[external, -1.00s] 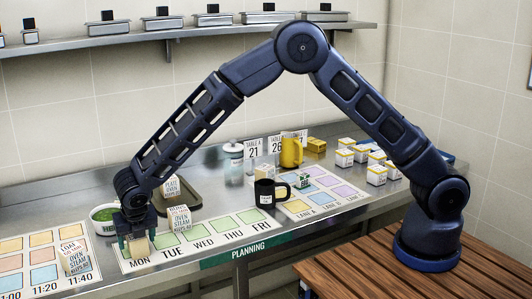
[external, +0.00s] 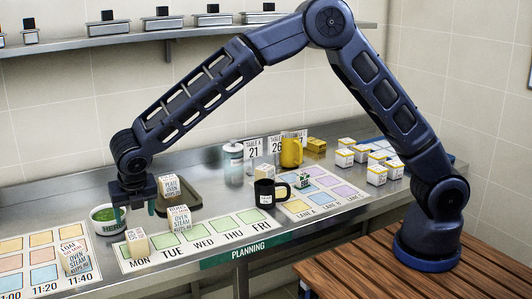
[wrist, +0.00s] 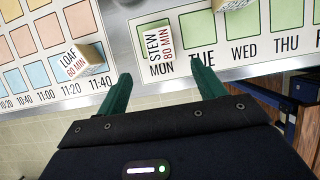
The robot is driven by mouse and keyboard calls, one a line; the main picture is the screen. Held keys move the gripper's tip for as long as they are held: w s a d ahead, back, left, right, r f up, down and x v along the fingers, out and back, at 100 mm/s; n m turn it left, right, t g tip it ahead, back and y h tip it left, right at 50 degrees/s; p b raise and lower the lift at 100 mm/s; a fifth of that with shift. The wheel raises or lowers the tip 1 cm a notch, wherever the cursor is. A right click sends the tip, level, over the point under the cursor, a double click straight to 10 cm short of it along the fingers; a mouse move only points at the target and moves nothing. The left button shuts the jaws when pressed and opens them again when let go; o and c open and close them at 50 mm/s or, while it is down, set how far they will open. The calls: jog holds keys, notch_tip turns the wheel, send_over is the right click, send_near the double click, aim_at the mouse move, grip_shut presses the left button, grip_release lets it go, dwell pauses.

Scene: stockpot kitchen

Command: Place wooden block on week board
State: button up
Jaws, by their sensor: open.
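A wooden block (external: 138,243) stands upright on the week board (external: 222,226), on its MON square at the left end.
Another labelled block (external: 180,218) stands at the back edge of the week board near TUE. A green herb bowl (external: 107,222) is behind MON. A LOAF block (external: 75,261) sits on the time board to the left.

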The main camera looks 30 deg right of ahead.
jog(key=w+d+r+m, duration=0.4)
jog(key=d+r+m, duration=0.25)
jog(key=d, duration=0.75)
jog(key=w+d+r+m, duration=0.3)
jog(key=d+r+m, duration=0.3)
jog(key=d, duration=0.8)
jog(key=w+d+r+m, duration=0.4)
jog(key=d+r, duration=0.4)
jog(key=d, duration=0.6)
jog(key=s+d+r+m, duration=0.2)
jog(key=s+d+m, duration=0.25)
jog(key=d, duration=0.45)
jog(key=s+d+r+m, duration=0.1)
jog(key=s+d+m, duration=0.35)
jog(key=d, duration=0.55)
jog(key=s+d+f+m, duration=0.3)
jog(key=s+d+m, duration=0.7)
jog(key=s, duration=0.3)
jog(key=shift+d, duration=0.5)
